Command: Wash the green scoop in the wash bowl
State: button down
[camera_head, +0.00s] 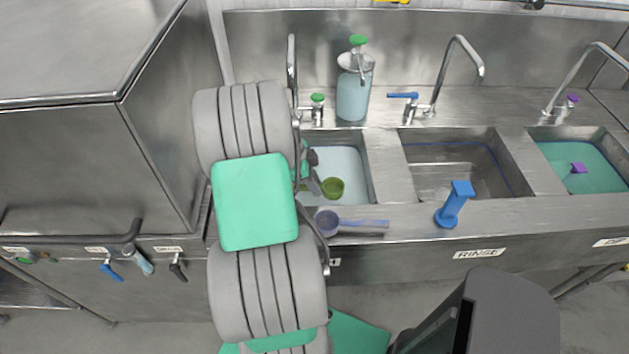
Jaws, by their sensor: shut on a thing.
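The green scoop (333,187) is low inside the left basin, which holds pale bluish liquid. This basin, the wash bowl (369,165), is partly covered by my arm. My gripper (315,185) reaches down into it from the left, just beside the scoop's cup. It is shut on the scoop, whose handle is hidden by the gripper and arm. The cup shows to the right of the fingers. I cannot tell whether the scoop touches the bottom.
A blue-purple scoop (327,221) lies on the front ledge. A blue upright piece (455,203) stands near the RINSE label (480,253). The middle basin (450,185) and right green basin (590,182) lie rightward. A soap dispenser (354,90) and taps stand behind.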

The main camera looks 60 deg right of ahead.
notch_tip(320, 180, down, 15)
jog(key=b, duration=1.2)
jog(key=shift+f+b, duration=0.2)
jog(key=shift+b, duration=0.1)
notch_tip(320, 180, up, 23)
jog(key=p, duration=1.3)
jog(key=shift+p, duration=0.4)
